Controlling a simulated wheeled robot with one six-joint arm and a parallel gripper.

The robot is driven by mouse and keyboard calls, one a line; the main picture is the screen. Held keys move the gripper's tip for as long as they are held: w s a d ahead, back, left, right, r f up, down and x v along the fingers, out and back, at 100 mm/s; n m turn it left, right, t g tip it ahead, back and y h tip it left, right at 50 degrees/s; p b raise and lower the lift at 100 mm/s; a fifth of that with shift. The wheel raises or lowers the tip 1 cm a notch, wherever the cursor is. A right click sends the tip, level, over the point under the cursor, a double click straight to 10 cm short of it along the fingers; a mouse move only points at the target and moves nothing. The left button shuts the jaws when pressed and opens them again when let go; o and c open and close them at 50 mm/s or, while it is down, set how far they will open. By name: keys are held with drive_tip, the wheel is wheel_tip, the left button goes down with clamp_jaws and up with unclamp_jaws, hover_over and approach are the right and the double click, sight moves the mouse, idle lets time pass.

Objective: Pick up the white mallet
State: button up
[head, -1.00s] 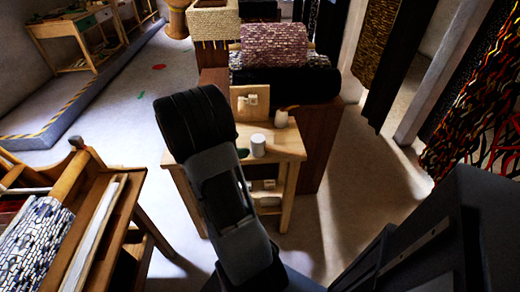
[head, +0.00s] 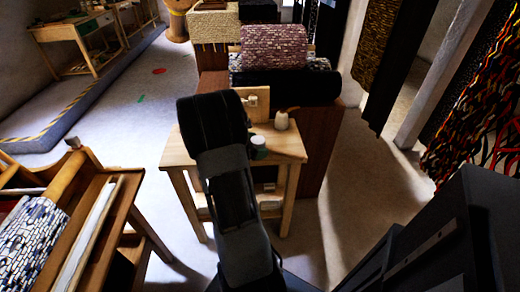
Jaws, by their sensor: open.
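A small white object with a light wooden handle, which looks like the white mallet (head: 281,121), is on the top of a small wooden table (head: 290,147).
A small upright wooden board (head: 262,101) stands at the table's back, partly behind my arm. A brown cabinet with rolls of woven cloth (head: 274,46) is behind it. A wooden loom (head: 118,205) is at lower left. Grey floor at right (head: 365,190) is clear.

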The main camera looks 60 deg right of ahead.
drive_tip(key=shift+r, duration=0.1)
drive_tip(key=c, duration=1.3)
